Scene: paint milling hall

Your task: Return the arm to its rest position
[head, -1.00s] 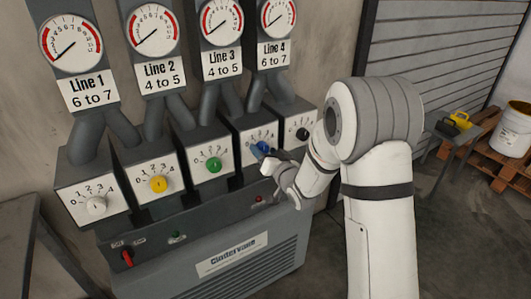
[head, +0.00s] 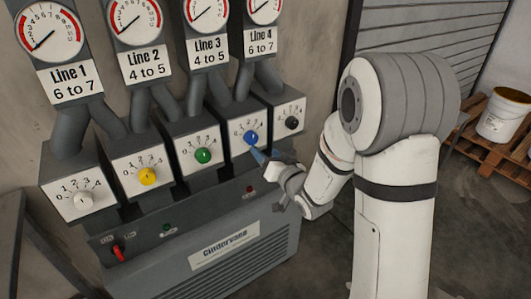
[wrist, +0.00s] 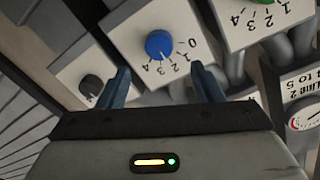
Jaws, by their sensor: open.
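My gripper (head: 268,158) is in front of and just below the blue knob (head: 251,138) in the head view. In the wrist view the two blue fingers (wrist: 162,86) are spread apart with nothing between their tips, and the blue knob (wrist: 160,44) lies beyond them, apart from them. My white and grey arm reaches in from the right, bent, with its forearm pointing left to the panel.
White (head: 83,200), yellow (head: 148,175), green (head: 203,155) and black (head: 292,122) knobs sit on neighbouring boxes under gauges. The Cindervane cabinet (head: 225,250) stands below. A white bucket (head: 503,115) on a pallet is at right. Floor beside the cabinet looks clear.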

